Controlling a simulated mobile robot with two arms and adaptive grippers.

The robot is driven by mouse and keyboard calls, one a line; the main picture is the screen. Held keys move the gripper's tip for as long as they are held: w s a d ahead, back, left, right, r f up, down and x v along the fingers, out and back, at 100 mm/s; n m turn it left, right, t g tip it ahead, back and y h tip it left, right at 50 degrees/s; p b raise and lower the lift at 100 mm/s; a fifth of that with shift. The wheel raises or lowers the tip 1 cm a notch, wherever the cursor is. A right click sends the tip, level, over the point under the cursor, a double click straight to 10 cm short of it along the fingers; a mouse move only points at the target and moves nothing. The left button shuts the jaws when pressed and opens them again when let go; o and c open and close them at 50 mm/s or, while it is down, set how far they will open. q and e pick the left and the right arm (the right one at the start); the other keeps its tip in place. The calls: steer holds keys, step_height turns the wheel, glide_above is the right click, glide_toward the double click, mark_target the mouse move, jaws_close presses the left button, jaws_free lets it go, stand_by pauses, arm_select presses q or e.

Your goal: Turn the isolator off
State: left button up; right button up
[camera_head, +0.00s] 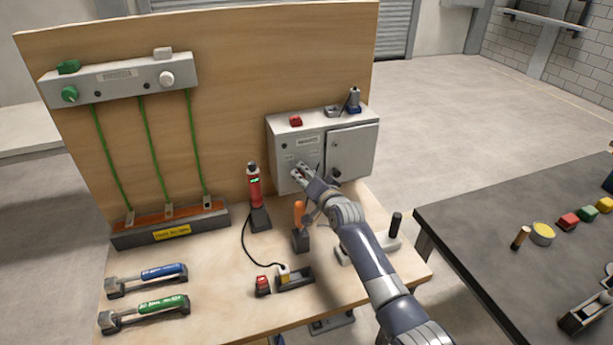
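A grey metal control box (283,152) stands against the wooden back board, with a labelled left panel and a door (352,150) on its right part that looks a little proud of the front. My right gripper (299,171) is at the lower part of the left panel, its fingertips close to or touching it. The gripper covers this part of the panel, so I cannot make out an isolator handle or its position. I cannot tell whether the fingers are open or hold something. My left gripper is not in view.
On the box top sit a red block (295,121) and a blue-based item (354,101). A red cylinder (253,187) stands left of my gripper, an orange-handled tool (299,212) below it. Two torque-type tools (147,279) lie front left. A dark table (480,230) is at right.

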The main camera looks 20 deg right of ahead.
steer(key=o, duration=1.1)
steer(key=v, duration=1.2)
